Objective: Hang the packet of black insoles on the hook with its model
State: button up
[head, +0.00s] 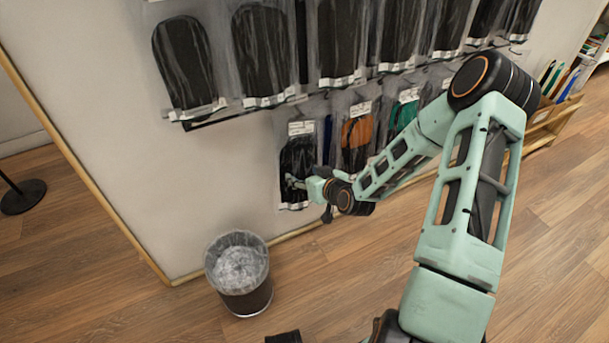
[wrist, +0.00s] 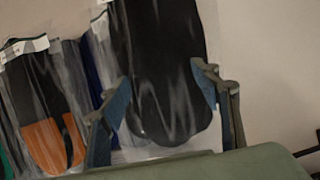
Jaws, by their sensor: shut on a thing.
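The packet of black insoles (head: 297,158) is clear plastic with a white label on top. It hangs upright in front of the wall, left of a packet with orange and black insoles (head: 357,136). My gripper (head: 297,183) is at the lower part of the black packet, shut on it. In the wrist view the dark insole (wrist: 160,55) lies between my two fingertips (wrist: 163,88). The hook behind its label is hidden, so I cannot tell whether the packet is on it.
A packet with green insoles (head: 404,112) hangs farther right. A lined waste bin (head: 240,272) stands on the floor below left. The wall left of the packet is bare.

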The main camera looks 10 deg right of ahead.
jog(key=o, duration=1.3)
